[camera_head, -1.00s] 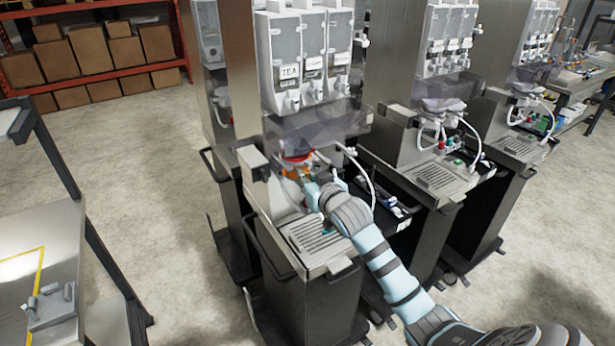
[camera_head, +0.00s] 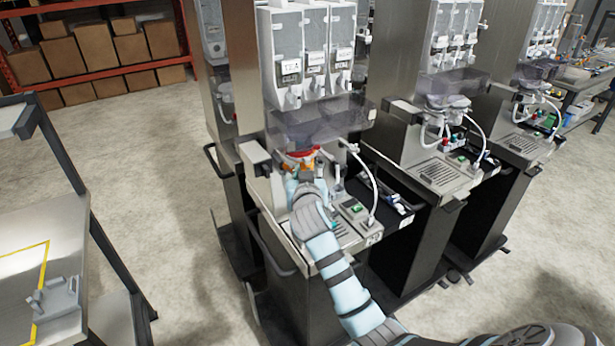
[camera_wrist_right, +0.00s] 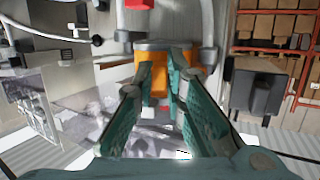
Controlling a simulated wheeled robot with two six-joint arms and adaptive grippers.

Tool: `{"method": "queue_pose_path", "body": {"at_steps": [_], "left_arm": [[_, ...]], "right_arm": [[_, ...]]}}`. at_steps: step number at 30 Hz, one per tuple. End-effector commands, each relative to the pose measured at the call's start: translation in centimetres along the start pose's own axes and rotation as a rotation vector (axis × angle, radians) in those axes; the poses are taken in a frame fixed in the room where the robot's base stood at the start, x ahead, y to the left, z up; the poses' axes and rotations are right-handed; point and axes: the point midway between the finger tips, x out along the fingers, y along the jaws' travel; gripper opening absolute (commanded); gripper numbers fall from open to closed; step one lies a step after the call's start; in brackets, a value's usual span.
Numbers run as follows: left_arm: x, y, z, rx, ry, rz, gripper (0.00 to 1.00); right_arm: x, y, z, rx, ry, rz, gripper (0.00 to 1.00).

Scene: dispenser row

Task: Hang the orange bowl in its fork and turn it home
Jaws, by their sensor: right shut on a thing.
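The orange bowl (camera_head: 307,167) is at the nearest dispenser, under its clear hopper and just below a red part (camera_head: 303,153). It is mostly hidden behind my right gripper (camera_head: 300,178). In the right wrist view the green fingers of the right gripper (camera_wrist_right: 164,72) close on the orange bowl (camera_wrist_right: 158,86), which shows between and beside them. A grey piece (camera_wrist_right: 163,45) lies across the bowl's edge there; I cannot tell whether it is the fork. I cannot tell how far the bowl is turned. My left gripper is not in view.
The nearest dispenser has white canisters, one labelled TEA (camera_head: 290,68), a clear hopper (camera_head: 318,118), a white hose (camera_head: 371,185) and a grated drip tray (camera_head: 340,232). Similar dispensers stand to the right. A steel table (camera_head: 25,240) is at left, with open floor between.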

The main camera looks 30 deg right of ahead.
Motion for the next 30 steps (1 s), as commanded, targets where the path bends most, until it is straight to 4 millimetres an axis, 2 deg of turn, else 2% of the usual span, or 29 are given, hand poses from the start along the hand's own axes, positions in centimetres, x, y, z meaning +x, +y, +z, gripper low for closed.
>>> {"method": "queue_pose_path", "body": {"at_steps": [5,17,30], "left_arm": [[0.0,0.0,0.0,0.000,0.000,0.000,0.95],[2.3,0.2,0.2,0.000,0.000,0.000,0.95],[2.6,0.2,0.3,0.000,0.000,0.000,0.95]], "right_arm": [[0.0,-0.3,0.0,0.006,-0.002,-0.003,0.00],[0.1,-1.4,0.1,0.042,0.001,0.124,0.00],[0.0,-1.7,-0.3,0.051,0.004,0.145,0.00]]}}
